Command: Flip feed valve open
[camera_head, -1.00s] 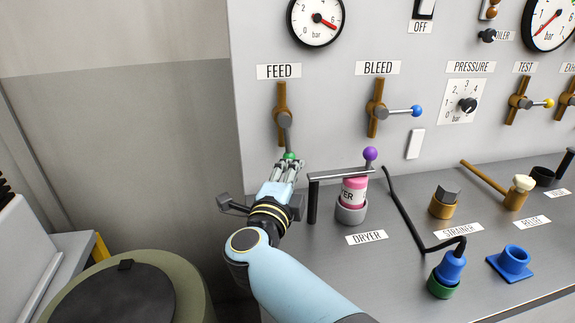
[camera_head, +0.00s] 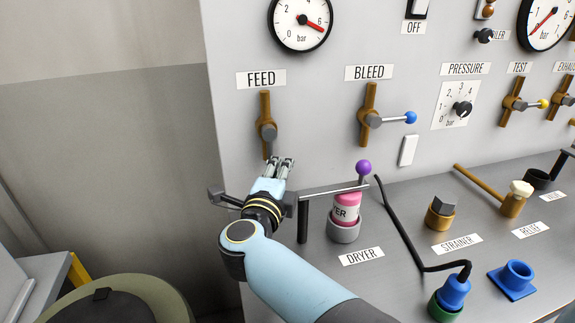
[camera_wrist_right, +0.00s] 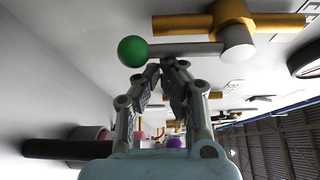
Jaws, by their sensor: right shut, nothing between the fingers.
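The feed valve (camera_head: 265,105) is a brown upright pipe piece with a grey hub, under the FEED label on the panel. In the right wrist view its grey lever (camera_wrist_right: 185,49) runs alongside the brown pipe from the hub to a green ball (camera_wrist_right: 133,51). In the head view the ball is hidden behind my gripper. My right gripper (camera_head: 283,162) is shut and empty, just below and right of the hub. In the wrist view its fingertips (camera_wrist_right: 170,66) lie close to the lever near the ball; I cannot tell whether they touch. My left gripper is not in view.
The bleed valve (camera_head: 369,105), with a blue-tipped lever, is to the right. The dryer (camera_head: 343,215), with a purple-knobbed bar (camera_head: 335,189), stands close right of my gripper. A green drum (camera_head: 145,295) is at lower left.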

